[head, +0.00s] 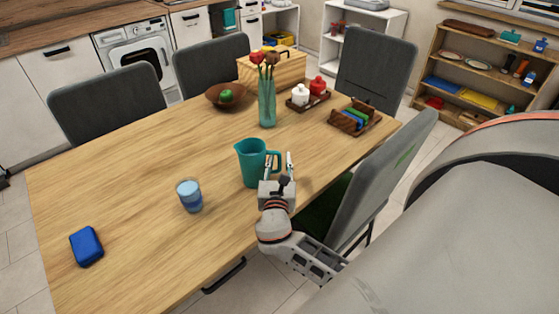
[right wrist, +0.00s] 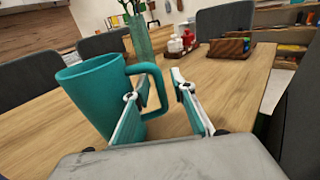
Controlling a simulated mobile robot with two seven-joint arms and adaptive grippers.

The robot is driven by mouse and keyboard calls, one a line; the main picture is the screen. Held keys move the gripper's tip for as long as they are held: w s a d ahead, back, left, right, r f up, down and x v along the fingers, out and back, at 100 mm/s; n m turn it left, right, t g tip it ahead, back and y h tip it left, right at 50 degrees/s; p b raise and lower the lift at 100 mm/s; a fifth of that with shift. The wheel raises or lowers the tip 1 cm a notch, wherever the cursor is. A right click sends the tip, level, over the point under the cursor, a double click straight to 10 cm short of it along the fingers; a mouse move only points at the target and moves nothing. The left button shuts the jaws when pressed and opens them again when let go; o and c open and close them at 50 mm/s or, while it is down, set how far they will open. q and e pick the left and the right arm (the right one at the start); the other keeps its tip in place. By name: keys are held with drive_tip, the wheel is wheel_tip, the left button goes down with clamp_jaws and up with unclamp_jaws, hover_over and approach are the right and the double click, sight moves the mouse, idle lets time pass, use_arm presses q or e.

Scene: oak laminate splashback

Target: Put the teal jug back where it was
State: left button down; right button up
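The teal jug (head: 251,165) stands upright on the wooden table, near the edge on my side, its handle towards the right. It fills the left of the right wrist view (right wrist: 90,95). My right gripper (head: 279,163) is at the handle side with its fingers apart. In the right wrist view its left finger appears to overlap the handle's opening and its right finger is outside, so the handle's outer bar (right wrist: 158,88) shows between them with a gap on the right. I cannot tell whether a finger touches the jug. My left gripper is out of view.
A glass of blue liquid (head: 189,196) and a blue box (head: 86,246) are left of the jug. Behind it stand a flower vase (head: 267,105), a bowl (head: 226,97), a jar tray (head: 307,102) and a wooden caddy (head: 354,120). A grey chair (head: 384,178) is close right. The table's left middle is clear.

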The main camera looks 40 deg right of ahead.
drive_tip(key=shift+r, duration=0.15)
drive_tip(key=v, duration=1.2)
drive_tip(key=shift+b, duration=0.3)
drive_tip(key=s+d+f+m+g+y, duration=0.25)
drive_tip(key=s+m, duration=0.35)
drive_tip(key=m, duration=0.4)
drive_tip(key=s+d+f+m+g+y, duration=0.1)
drive_tip(key=s+f+m+g+y, duration=0.4)
drive_tip(key=m, duration=0.5)
drive_tip(key=a+f+m+t+y, duration=0.3)
drive_tip(key=a+f+t+y, duration=0.2)
drive_tip(key=a+f, duration=0.8)
drive_tip(key=shift+a+y, duration=0.95)
drive_tip(key=shift+a, duration=0.75)
